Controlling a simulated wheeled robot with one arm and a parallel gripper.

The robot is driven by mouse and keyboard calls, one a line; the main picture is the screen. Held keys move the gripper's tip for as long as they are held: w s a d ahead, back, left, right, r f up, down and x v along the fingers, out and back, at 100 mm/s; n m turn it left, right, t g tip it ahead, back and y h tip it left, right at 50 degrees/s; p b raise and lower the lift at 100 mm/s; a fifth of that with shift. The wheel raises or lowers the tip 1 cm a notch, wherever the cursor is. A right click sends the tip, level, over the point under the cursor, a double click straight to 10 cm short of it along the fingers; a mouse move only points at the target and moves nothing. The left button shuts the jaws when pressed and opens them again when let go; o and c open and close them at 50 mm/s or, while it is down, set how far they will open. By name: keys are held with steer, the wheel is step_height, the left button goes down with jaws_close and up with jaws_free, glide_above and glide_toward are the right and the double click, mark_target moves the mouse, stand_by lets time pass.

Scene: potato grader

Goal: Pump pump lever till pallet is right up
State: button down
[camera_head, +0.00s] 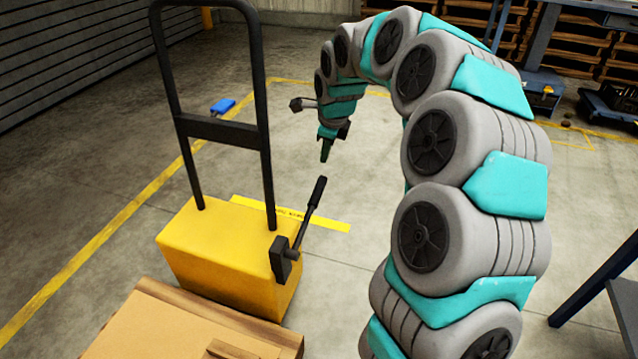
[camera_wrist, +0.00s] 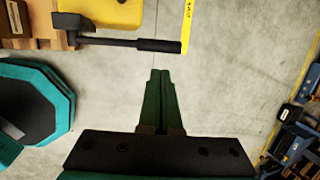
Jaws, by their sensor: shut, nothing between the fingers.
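The pump lever (camera_head: 314,199) is a thin rod with a black grip, fixed to a black bracket on the side of a yellow pallet lifter (camera_head: 222,252). It tilts upward to the right. In the wrist view the lever (camera_wrist: 150,44) lies across the top, ahead of my fingertips. My gripper (camera_head: 325,155) is shut and empty, pointing down a little above the grip's end, apart from it. In the wrist view my gripper (camera_wrist: 160,75) shows its green fingers together. The pallet (camera_head: 215,318) carries a cardboard box at the bottom edge; most of it is cut off.
A black handle frame (camera_head: 225,130) rises from the lifter. A yellow strip (camera_head: 300,214) with printed text lies by the lever. A blue object (camera_head: 222,106) lies on the floor behind. Blue racks (camera_head: 540,60) stand at the back right. The floor around my gripper is clear.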

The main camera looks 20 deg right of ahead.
mark_target(318, 189)
steer(key=p+x, duration=0.2)
steer(key=x, duration=1.2)
steer(key=shift+f, duration=0.1)
